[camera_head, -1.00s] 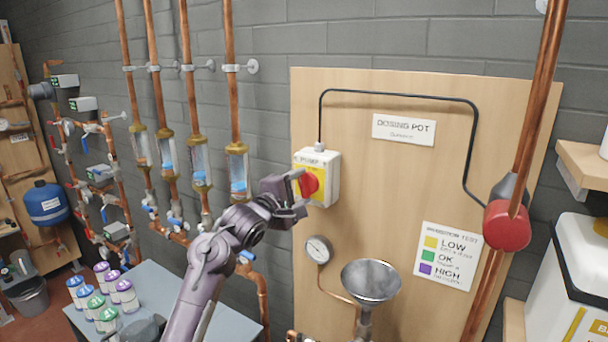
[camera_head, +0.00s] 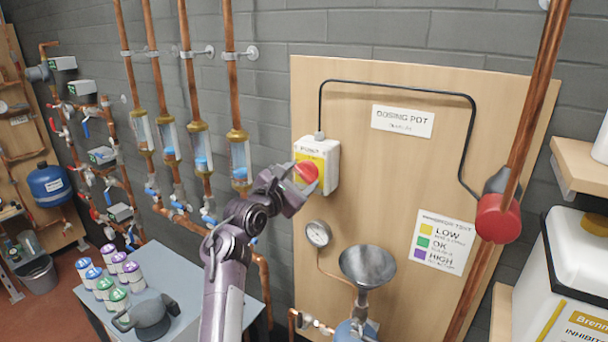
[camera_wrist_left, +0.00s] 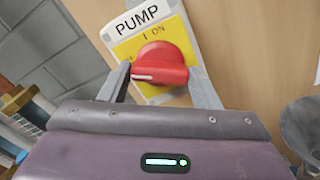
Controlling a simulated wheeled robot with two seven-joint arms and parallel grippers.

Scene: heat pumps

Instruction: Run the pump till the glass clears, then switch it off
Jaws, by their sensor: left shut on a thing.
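The pump switch box (camera_head: 330,165) is white with a yellow plate and a red rotary knob (camera_head: 307,171), high on the left of a wooden board. My left gripper (camera_head: 292,184) is at the knob. In the left wrist view its fingers (camera_wrist_left: 160,84) are on both sides of the red knob (camera_wrist_left: 163,64), shut on it. The knob's white mark points left there, while "I ON" is printed above it; lettering at the left is partly hidden. Several sight glasses with blue inside sit in the copper pipes; the nearest glass (camera_head: 240,160) is just left of the box. Its clarity is hard to judge.
A steel funnel (camera_head: 368,266) and a gauge (camera_head: 318,233) are on the board below the switch. A red-ended valve (camera_head: 497,218) is on the right pipe. Tubs (camera_head: 116,283) and a cap (camera_head: 150,317) are on a table at lower left.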

